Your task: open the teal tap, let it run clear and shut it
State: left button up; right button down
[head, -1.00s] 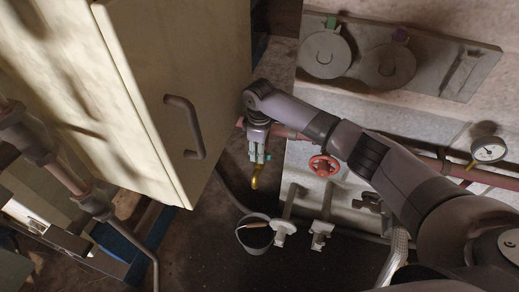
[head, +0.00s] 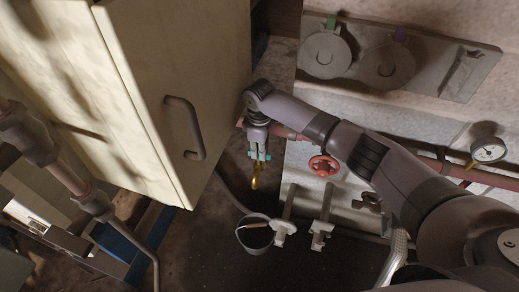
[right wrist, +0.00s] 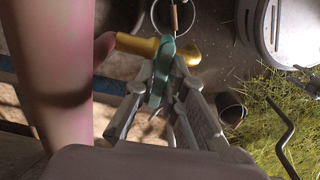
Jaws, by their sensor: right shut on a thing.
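The teal tap has a yellow brass body (head: 255,178) and a teal handle (head: 262,155). It sits on the pink pipe, below my right gripper in the head view. In the right wrist view the teal handle (right wrist: 160,72) lies between the finger ends of my right gripper (right wrist: 162,88), with the brass body (right wrist: 138,44) just beyond. My right gripper is shut on the teal handle. I cannot tell whether liquid runs from the spout. My left gripper is out of view.
A red handwheel (head: 323,165) is right of the tap, and a gauge (head: 488,150) is farther right. A pale cabinet (head: 160,100) stands close on the left.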

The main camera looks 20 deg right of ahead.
jog(key=shift+r+n+p, duration=0.15)
jog(key=shift+n+p, duration=0.4)
jog(key=shift+n, duration=0.25)
jog(key=n+p, duration=0.1)
jog(key=n, duration=0.1)
jog(key=shift+n, duration=0.3)
jog(key=n+p, duration=0.1)
jog(key=n, duration=0.8)
jog(key=shift+n, duration=2.3)
jog(key=c, duration=1.7)
grip_release()
jog(key=shift+o, duration=0.2)
